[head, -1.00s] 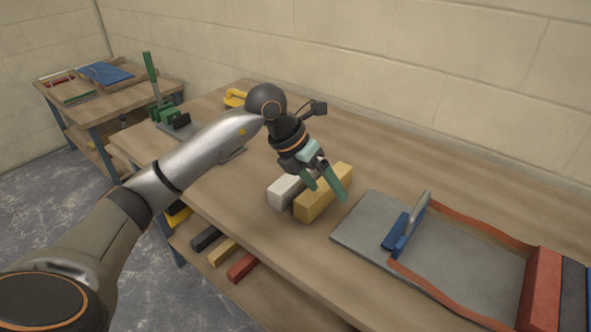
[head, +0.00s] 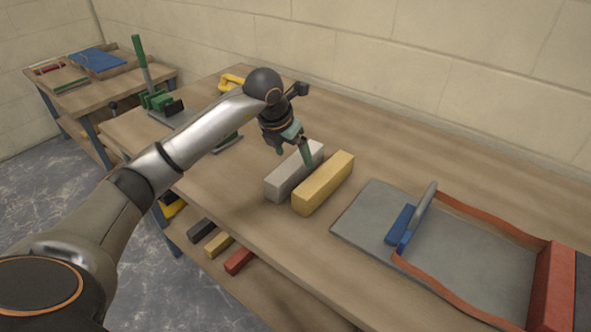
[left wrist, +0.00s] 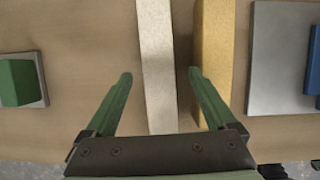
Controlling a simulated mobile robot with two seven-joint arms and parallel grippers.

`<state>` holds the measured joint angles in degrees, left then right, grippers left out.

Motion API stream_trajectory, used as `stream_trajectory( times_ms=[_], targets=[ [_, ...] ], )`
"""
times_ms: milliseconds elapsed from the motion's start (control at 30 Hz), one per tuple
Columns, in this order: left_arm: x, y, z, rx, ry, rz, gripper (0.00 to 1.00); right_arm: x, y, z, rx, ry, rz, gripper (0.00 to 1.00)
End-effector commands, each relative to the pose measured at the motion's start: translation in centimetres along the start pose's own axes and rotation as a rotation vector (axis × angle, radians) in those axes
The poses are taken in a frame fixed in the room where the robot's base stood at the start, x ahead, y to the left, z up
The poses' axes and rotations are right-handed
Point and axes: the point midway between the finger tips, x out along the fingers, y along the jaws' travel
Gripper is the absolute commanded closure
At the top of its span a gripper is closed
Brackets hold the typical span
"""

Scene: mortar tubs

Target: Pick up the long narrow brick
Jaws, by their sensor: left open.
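A pale grey-white brick (head: 278,184), long and narrow, lies on the workbench beside a parallel, slightly wider yellow brick (head: 325,184), with a narrow gap between them. My left gripper (head: 293,157) is open and empty at the pale brick, its fingers pointing down. In the left wrist view the pale brick (left wrist: 156,60) runs between the two spread fingers. The right finger there overlaps the near part of the yellow brick (left wrist: 215,40). In the head view one finger hides part of the pale brick. Whether the fingers touch either brick, I cannot tell. My right gripper is not in view.
A green-handled tool (head: 150,85) and a yellow-handled tool (head: 231,82) stand farther left. Dark, yellow and red bricks (head: 240,260) lie on the lower shelf.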

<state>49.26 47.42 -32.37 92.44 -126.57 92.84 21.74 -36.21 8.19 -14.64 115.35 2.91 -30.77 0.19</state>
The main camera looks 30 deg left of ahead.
Motion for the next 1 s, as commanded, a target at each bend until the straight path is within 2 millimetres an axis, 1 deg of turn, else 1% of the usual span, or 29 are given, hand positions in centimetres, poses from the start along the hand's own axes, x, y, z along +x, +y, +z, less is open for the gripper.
stream_trajectory(
  times_ms=[33, 100, 200, 333, 533, 1000],
  targets=[
    [1.0, 0.0, -0.1, -0.001, 0.005, -0.002, 0.1, 0.0, 0.0, 0.0, 0.0, 0.001, 0.0, 1.0],
    [2.2, 0.1, -0.1, -0.002, 0.005, -0.002, 0.1, 0.1, 0.1, 0.0, 0.0, 0.002, 0.001, 1.0],
    [3.4, 0.1, 0.0, 0.0, 0.002, -0.001, 0.1, 0.1, 0.1, 0.1, 0.0, 0.003, 0.001, 1.0],
    [4.0, 0.1, 0.0, 0.0, 0.001, -0.001, 0.1, 0.1, 0.1, 0.0, -0.001, 0.004, 0.002, 1.0],
    [4.0, 0.2, 0.0, 0.0, 0.001, -0.001, 0.11, 0.1, 0.1, -0.1, -0.001, 0.005, 0.003, 1.0],
    [3.9, 0.2, 0.0, 0.0, 0.0, 0.0, 0.64, 0.1, 0.2, -0.1, -0.001, 0.005, 0.003, 1.0]
  ],
)
